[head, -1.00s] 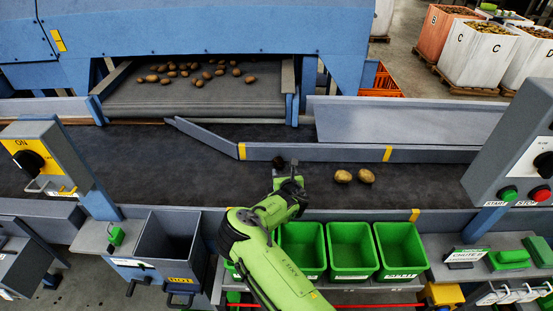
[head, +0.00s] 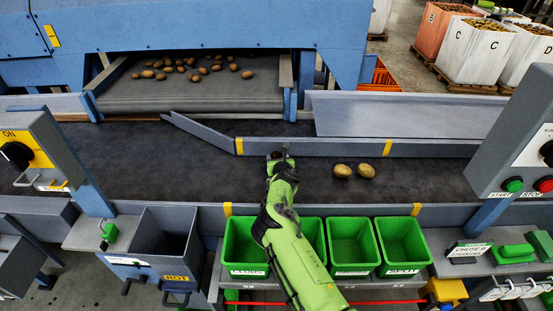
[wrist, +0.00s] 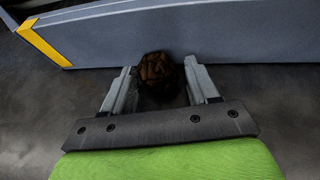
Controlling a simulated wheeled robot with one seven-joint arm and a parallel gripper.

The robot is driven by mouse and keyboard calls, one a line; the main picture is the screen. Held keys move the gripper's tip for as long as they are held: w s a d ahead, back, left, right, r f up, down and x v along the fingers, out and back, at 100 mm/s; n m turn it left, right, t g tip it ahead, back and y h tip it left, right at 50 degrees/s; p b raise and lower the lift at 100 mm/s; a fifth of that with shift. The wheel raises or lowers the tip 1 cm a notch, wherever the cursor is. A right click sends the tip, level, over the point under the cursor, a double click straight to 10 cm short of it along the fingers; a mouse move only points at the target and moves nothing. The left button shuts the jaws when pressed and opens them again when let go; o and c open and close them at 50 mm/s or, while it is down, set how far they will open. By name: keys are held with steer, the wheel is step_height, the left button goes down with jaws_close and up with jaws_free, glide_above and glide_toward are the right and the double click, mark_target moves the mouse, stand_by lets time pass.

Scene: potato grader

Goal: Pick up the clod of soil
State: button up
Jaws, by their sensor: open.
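The clod of soil (wrist: 160,72) is a dark brown, rough lump on the dark belt. In the wrist view it lies at the far end of my gripper, between the two fingertips, close to the grey guide rail. My gripper (wrist: 160,82) is open, with one finger on each side of the clod; I cannot tell whether either finger touches it. In the head view my gripper (head: 281,157) is over the belt by the rail, and the clod is hidden there or too dark to make out.
More potatoes (head: 180,66) lie on the upper conveyor.

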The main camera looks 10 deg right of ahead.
steer(key=c, duration=0.8)
steer(key=shift+r, duration=0.1)
